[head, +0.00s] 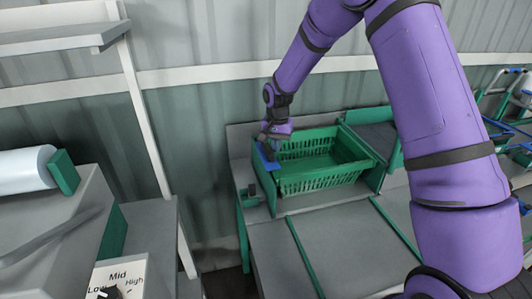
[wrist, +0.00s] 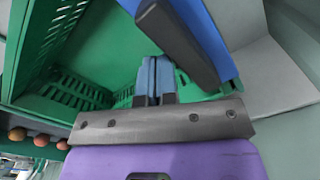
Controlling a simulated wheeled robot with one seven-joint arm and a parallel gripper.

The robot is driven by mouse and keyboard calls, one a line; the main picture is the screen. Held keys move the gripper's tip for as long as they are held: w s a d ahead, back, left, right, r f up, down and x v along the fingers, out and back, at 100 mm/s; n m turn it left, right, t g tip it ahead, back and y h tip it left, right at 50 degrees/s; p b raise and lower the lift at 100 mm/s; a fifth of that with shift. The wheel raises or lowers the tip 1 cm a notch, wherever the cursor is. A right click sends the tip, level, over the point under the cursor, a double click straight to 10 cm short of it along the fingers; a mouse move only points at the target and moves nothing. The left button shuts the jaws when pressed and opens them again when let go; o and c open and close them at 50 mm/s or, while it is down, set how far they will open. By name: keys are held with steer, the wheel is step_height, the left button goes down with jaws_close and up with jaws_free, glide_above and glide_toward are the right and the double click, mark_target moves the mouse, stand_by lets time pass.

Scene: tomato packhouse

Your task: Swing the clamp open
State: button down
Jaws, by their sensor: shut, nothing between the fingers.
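The clamp appears to be the blue plate (wrist: 213,30) with a dark grey bar (wrist: 178,42) along it, at the upper right of the wrist view. In the head view the blue part (head: 264,160) shows at the left end of the green crate (head: 322,180). My gripper (head: 270,150) is over that end. In the wrist view its two light blue fingertips (wrist: 154,72) are together and empty, just left of the dark bar. I cannot tell whether they touch it. The clamp's pivot is hidden.
The empty, slatted crate stands on a grey bench (head: 285,262) with green strips. A grey panel (head: 375,135) stands right of it. A control panel with a dial (head: 113,291) is at lower left. Several round reddish items (wrist: 40,140) show at the left of the wrist view.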

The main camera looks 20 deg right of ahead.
mark_target(268, 147)
steer(key=shift+s+a+f, duration=0.1)
steer(key=shift+s+a, duration=0.05)
steer(key=shift+a, duration=0.2)
stand_by(0.6)
steer(key=shift+a+r, duration=0.3)
steer(key=shift+a, duration=0.2)
steer(key=shift+a+r, duration=0.25)
steer(key=shift+a, duration=0.2)
steer(key=shift+s+a, duration=0.1)
steer(key=shift+a, duration=0.05)
steer(key=shift+r, duration=0.85)
steer(key=shift+w+d+r, duration=0.25)
steer(key=shift+d+r, duration=0.25)
steer(key=shift+r, duration=0.35)
steer(key=shift+d+r, duration=0.1)
steer(key=shift+d, duration=0.05)
